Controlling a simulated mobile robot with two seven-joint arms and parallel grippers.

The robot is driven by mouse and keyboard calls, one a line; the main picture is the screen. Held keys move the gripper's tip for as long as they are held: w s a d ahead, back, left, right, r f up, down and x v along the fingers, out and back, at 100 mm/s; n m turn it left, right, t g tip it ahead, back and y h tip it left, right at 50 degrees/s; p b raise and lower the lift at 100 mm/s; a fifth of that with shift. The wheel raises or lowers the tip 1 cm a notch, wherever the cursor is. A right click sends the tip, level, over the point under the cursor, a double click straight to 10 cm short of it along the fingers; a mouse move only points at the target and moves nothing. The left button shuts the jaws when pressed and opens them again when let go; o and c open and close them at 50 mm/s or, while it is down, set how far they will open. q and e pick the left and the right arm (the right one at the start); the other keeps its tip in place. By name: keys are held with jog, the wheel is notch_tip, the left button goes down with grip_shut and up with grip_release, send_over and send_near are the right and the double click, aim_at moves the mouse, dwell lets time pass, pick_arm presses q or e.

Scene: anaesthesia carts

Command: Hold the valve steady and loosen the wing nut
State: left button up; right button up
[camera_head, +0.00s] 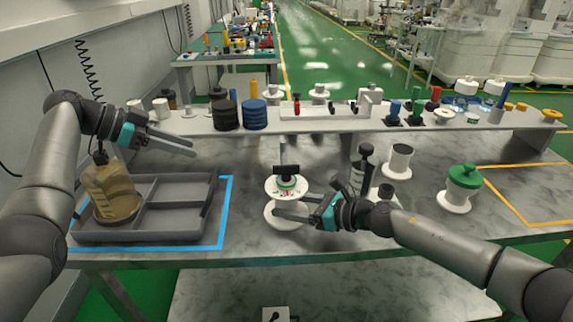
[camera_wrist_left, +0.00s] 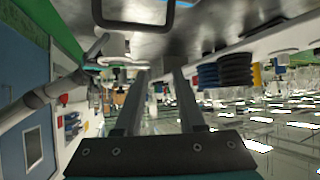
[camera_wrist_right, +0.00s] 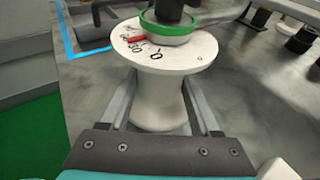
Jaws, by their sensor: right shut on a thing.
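The valve is a white spool-shaped body (camera_head: 284,216) with a marked round top plate, a green ring (camera_head: 287,183) and a black wing nut (camera_head: 286,171) on top. It stands upright at the front middle of the table. My right gripper (camera_head: 300,207) is shut on the valve's white waist, below the top plate. The right wrist view shows one finger on each side of the white waist (camera_wrist_right: 158,103); the wing nut is cut off at the top edge there. My left gripper (camera_head: 192,146) is open and empty, above the back of the grey tray, left of the valve.
The grey divided tray (camera_head: 160,236) stands inside blue tape, with a brown bag-like item (camera_head: 110,190) in it. White and black spools (camera_head: 400,160) and a green-topped white part (camera_head: 462,185) stand to the right. A raised shelf (camera_head: 350,125) with several parts runs behind.

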aim_at(286, 166)
pick_arm(q)
jog(key=s+d+f+m+g+h, duration=0.1)
jog(key=d, duration=0.6)
jog(key=s+d+f+m+g+h, duration=0.1)
jog(key=s+d+m, duration=0.1)
jog(key=d, duration=0.5)
jog(key=s+d+f+m+g+h, duration=0.1)
jog(key=d+g, duration=0.1)
jog(key=d, duration=0.6)
jog(key=shift+s, duration=0.25)
jog(key=shift+a+m, duration=0.1)
jog(key=shift+m, duration=0.2)
jog(key=shift+c, duration=0.4)
grip_shut()
